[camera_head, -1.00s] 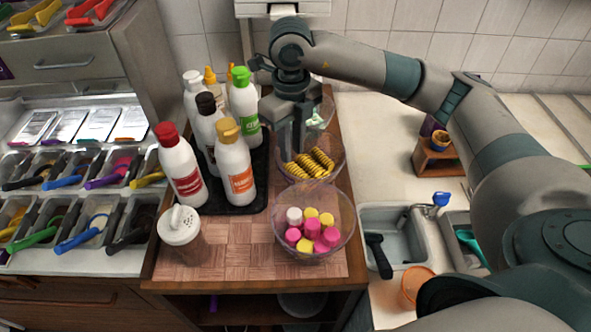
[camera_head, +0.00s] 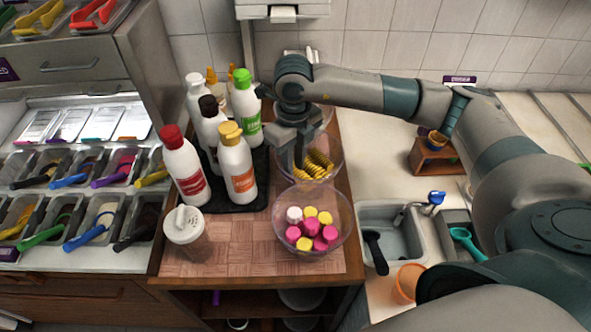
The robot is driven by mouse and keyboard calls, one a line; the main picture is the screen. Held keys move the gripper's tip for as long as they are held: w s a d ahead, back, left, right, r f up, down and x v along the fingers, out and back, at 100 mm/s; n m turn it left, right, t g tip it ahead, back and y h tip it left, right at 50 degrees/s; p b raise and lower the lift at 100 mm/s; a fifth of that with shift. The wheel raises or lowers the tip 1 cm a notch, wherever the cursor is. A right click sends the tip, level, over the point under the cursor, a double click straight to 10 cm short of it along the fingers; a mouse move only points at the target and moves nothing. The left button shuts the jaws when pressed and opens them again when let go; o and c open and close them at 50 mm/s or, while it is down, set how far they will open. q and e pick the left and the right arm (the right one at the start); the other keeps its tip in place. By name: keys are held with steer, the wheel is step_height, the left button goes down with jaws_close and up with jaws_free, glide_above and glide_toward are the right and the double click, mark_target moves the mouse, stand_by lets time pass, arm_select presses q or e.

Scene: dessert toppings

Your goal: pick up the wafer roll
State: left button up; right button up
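Several yellow wafer rolls with dark spiral stripes (camera_head: 318,165) lie in a clear bowl (camera_head: 337,145) at the back right of the wooden cart top. My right gripper (camera_head: 292,163) points down into the left part of this bowl, with its fingertips close beside the left ends of the rolls. Its fingers look apart, and I see no roll held between them. The gripper hides the bowl's left side. My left gripper is not in view.
A clear bowl of pink, yellow and white sweets (camera_head: 313,235) stands just in front. Several sauce bottles (camera_head: 238,172) stand on a black tray (camera_head: 257,190) close to the left. A white-lidded shaker (camera_head: 184,232) stands front left.

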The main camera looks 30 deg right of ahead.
steer(key=shift+c, duration=0.7)
steer(key=c, duration=0.3)
steer(key=shift+c, duration=0.2)
steer(key=shift+r, duration=0.15)
steer(key=shift+r+b, duration=0.5)
steer(key=shift+b, duration=0.1)
step_height(320, 180, up, 2)
steer(key=shift+r+b, duration=0.15)
steer(key=shift+b, duration=0.6)
steer(key=s+d+r+b, duration=0.4)
steer(key=s+d+r, duration=0.2)
steer(key=s, duration=0.3)
steer(key=shift+s+d+r, duration=0.25)
steer(key=shift+s+r, duration=0.15)
steer(key=shift+r, duration=0.35)
